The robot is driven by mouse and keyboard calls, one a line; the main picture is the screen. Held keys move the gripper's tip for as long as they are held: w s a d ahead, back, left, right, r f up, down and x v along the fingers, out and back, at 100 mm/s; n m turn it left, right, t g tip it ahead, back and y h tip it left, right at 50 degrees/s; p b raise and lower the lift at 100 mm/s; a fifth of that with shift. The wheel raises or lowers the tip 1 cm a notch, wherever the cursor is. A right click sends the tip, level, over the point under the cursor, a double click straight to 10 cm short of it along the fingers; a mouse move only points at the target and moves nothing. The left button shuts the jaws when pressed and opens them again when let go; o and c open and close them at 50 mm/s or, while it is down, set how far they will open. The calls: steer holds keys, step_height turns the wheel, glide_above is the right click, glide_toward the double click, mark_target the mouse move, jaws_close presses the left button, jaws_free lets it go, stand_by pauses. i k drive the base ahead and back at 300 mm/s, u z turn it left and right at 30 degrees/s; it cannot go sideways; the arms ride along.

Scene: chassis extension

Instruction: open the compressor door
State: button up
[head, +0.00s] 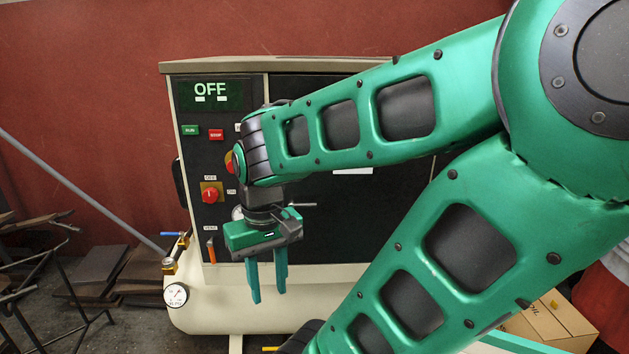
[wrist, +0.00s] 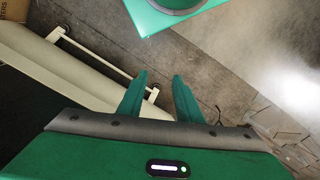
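The compressor (head: 215,305) stands against the wall in the head view, with a cream body and tank. Its dark front door (head: 345,220) looks closed, and much of it is hidden behind my green arm. A small grey handle (head: 305,204) shows on the dark front, just right of my wrist. My gripper (head: 268,292) hangs pointing down in front of the compressor's lower edge, below the handle. Its two green fingers are apart with nothing between them. In the wrist view the fingers (wrist: 158,97) are also apart and empty, above the floor.
The control panel at left has an OFF display (head: 210,95), a red rotary switch (head: 211,195) and an orange lever (head: 211,250). A pressure gauge (head: 176,295) sits at the tank's left. Metal scrap (head: 100,265) lies far left. A cardboard box (head: 550,322) stands lower right.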

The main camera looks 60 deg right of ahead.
mark_target(356, 211)
steer(key=z, duration=1.9)
